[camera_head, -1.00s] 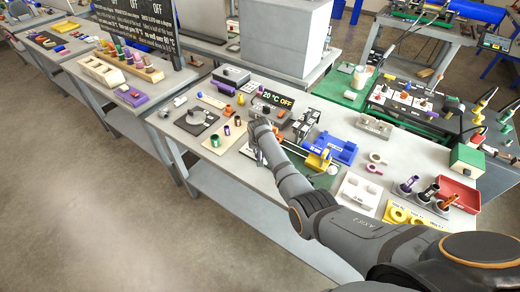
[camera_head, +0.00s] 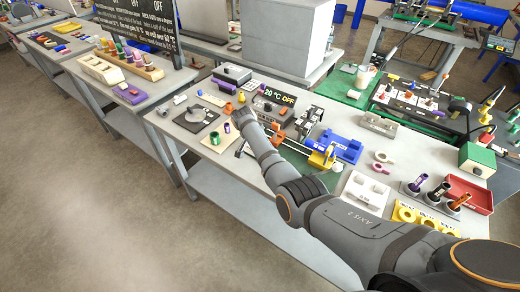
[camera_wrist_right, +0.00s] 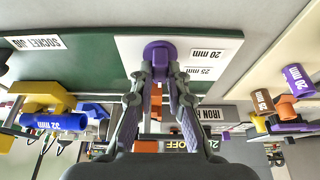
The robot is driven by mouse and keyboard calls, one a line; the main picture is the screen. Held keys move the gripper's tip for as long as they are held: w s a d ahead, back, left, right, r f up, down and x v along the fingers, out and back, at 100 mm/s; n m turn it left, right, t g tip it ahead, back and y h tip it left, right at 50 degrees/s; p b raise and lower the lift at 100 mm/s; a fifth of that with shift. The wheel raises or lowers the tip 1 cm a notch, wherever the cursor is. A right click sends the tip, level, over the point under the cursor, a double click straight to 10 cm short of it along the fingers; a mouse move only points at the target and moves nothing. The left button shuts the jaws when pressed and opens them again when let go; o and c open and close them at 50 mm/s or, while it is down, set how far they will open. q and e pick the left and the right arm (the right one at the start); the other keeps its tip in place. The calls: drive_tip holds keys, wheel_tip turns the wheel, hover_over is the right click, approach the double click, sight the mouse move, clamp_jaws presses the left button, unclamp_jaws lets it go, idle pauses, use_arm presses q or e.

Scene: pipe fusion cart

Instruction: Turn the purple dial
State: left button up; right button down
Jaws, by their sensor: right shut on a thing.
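A round purple dial (camera_wrist_right: 160,52) shows at the top middle of the right wrist view, on a white plate (camera_wrist_right: 205,45) marked 20 mm and 25 mm. My right gripper (camera_wrist_right: 160,70) has its two fingertips closed in on the dial from both sides, touching it. In the head view my right gripper (camera_head: 241,117) is over the left part of the near bench, and its fingertips and the dial are hidden by the hand. A black display (camera_head: 279,97) reads 20 °C OFF. My left gripper is not in view.
Right of the hand are a blue and yellow fixture (camera_head: 340,147), a white block (camera_head: 365,190) and a red tray (camera_head: 470,193). A black plate with a grey part (camera_head: 195,118) lies to the left. The bench front edge is close below my arm.

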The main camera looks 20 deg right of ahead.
idle(0.4)
drive_tip(key=c, duration=1.3)
unclamp_jaws()
drive_tip(key=v, duration=1.2)
drive_tip(key=shift+w, duration=0.1)
